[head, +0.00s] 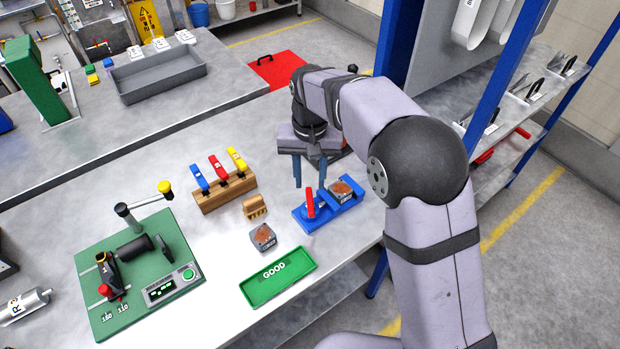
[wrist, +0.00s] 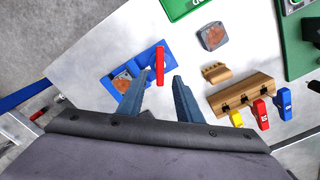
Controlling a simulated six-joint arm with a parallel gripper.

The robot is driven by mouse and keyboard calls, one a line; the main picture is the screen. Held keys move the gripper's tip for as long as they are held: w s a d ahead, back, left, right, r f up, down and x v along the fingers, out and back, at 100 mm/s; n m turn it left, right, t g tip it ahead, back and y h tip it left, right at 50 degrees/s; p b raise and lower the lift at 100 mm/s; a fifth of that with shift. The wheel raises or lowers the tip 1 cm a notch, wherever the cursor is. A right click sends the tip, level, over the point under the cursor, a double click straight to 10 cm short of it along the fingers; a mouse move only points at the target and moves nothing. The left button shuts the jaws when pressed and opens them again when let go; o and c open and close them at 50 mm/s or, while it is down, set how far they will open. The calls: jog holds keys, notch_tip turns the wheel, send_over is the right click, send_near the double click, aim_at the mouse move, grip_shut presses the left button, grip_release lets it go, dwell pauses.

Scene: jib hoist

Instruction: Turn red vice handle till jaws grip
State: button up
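The blue vice (head: 345,207) stands on the bench, and it shows in the wrist view (wrist: 116,60). Its red handle (head: 310,203) sticks up at the vice's left end; in the wrist view the red handle (wrist: 160,65) lies just beyond and between my fingertips. A grey block with a rusty top (head: 341,189) sits in the vice; whether the jaws touch it I cannot tell. My gripper (head: 310,186) is open and empty, fingers pointing down above and behind the handle. In the wrist view its two fingers (wrist: 157,84) are apart, with nothing between them.
A second rusty-topped block (head: 264,237), a wooden brush (head: 255,207) and a green GOOD tray (head: 278,276) lie nearby. A wooden rack (head: 226,193) holds blue, red and yellow tools. A green fixture (head: 140,272) stands left. A blue post and shelves stand right.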

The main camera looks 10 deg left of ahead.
aim_at(310, 201)
jog(key=shift+r, duration=0.1)
jog(key=shift+s+r+n+p, duration=0.1)
jog(key=shift+r+n+p, duration=0.15)
jog(key=shift+p, duration=0.4)
jog(key=shift+s+d+f+n+p, duration=0.15)
jog(key=shift+n+p, duration=0.2)
jog(key=shift+n, duration=0.2)
jog(key=shift+f+p, duration=1.15)
jog(key=shift+f, duration=2.55)
grip_shut()
